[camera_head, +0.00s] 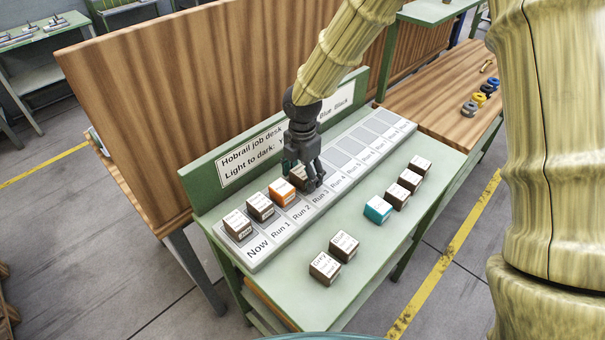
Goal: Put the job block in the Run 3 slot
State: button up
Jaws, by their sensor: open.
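My gripper (304,179) points down over the Run 3 place of the slot strip (320,197), with its fingers open around a brown block (297,181) with a pale top. The block appears to sit in the Run 3 slot, though the fingers hide much of it and its label. I cannot tell whether a finger touches it. An orange block (282,193) is in the Run 2 slot. Dark blocks with white tops are in the Run 1 slot (260,207) and the Now slot (237,225). The slots from Run 4 onward look empty.
A teal block (377,210) and several brown blocks (397,197) stand in a row on the green desk (370,250). Two more dark blocks (325,267) stand near the front. A sign board (250,155) rises behind the strip. A wooden table with rings (470,108) is at right.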

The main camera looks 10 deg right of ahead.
aim_at(302, 171)
notch_tip(302, 171, up, 12)
jog(key=b, duration=0.2)
jog(key=shift+r, duration=0.15)
dwell(0.4)
